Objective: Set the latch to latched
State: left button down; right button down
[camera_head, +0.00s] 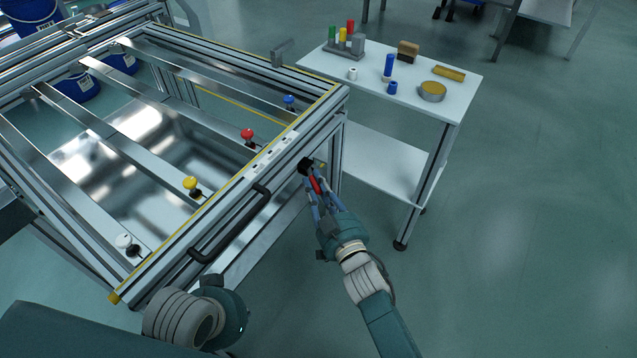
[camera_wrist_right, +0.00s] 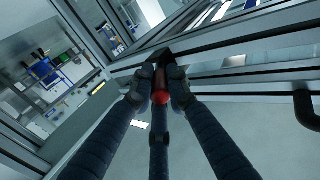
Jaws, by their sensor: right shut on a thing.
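The latch (camera_head: 305,165) is a small black piece with a red handle (camera_head: 317,185), on the side of the metal frame near its right front corner. My right gripper (camera_head: 314,188) is shut on the red handle. In the right wrist view the red handle (camera_wrist_right: 161,92) sits between the fingers, and the black latch body (camera_wrist_right: 165,58) is just beyond them against the frame rail. The fingers hide part of the handle. I cannot tell the latch's exact setting. My left gripper is not clearly in view; only arm parts show at the bottom of the head view.
The panel fixture frame (camera_head: 345,93) has a black bar handle (camera_head: 230,225) left of the latch. Red (camera_head: 247,133), yellow (camera_head: 190,183), white and blue knobs stand on its cross rails. A white side table (camera_head: 430,100) with small items stands behind right. The floor at right is clear.

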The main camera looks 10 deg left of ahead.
jog(key=shift+w+r, duration=0.1)
jog(key=shift+r, duration=0.3)
jog(key=c, duration=1.8)
grip_release()
jog(key=shift+o, duration=0.6)
jog(key=shift+f, duration=0.15)
jog(key=shift+f, duration=0.1)
jog(key=v, duration=1.2)
jog(key=shift+a, duration=0.15)
